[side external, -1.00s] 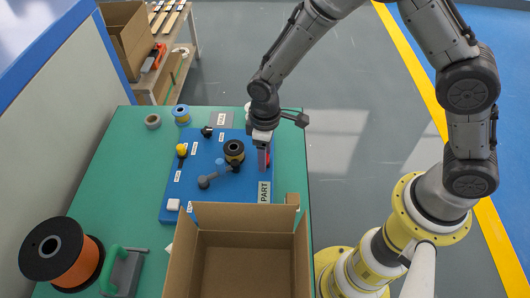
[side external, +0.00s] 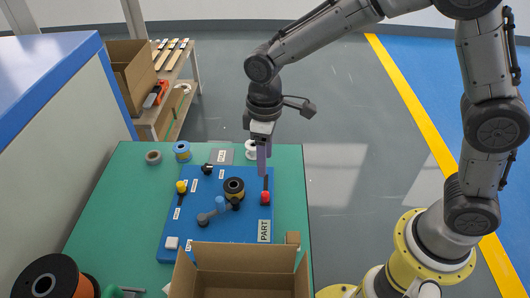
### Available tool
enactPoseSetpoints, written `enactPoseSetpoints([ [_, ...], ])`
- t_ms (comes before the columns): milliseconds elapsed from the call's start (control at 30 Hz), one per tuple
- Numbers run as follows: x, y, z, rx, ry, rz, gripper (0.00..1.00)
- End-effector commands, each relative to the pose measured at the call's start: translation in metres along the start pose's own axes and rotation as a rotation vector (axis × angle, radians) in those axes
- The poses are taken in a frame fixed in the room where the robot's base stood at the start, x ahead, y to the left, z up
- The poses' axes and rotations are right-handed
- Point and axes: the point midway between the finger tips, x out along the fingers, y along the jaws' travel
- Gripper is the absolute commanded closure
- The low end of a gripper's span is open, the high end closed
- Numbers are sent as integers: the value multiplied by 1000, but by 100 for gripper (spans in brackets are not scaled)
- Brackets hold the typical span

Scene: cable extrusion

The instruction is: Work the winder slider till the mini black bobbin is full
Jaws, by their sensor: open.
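The blue winder board (side external: 185,225) lies on the green table. A small black bobbin (side external: 233,185) with a yellowish band stands near its middle; how full it is cannot be told. A red knob (side external: 266,198) sits at the board's right side and looks like the slider, though its label is unreadable. My gripper (side external: 264,174) points down above and behind the red knob, apart from it. It is open and holds nothing visible; the gap between its fingers is hard to see from this side.
A grey-blue lever (side external: 218,207) lies in front of the bobbin. A yellow knob (side external: 181,187), black knob (side external: 207,168) and white button (side external: 172,243) are on the board. An open cardboard box (side external: 245,256) stands in front. A blue spool (side external: 182,151) and white spool (side external: 251,150) stand behind.

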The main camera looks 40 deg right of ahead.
Motion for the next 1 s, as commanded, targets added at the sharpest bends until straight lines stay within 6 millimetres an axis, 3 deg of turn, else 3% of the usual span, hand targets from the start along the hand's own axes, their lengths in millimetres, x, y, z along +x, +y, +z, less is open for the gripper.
enactPoseSetpoints([
  [467, -8, 0, 0, -7, 0, 0, 42],
  [800, -7, 5, 0, -353, -1, 1, 42],
  [1000, 7, 5, 0, -398, -4, -1, 42],
])
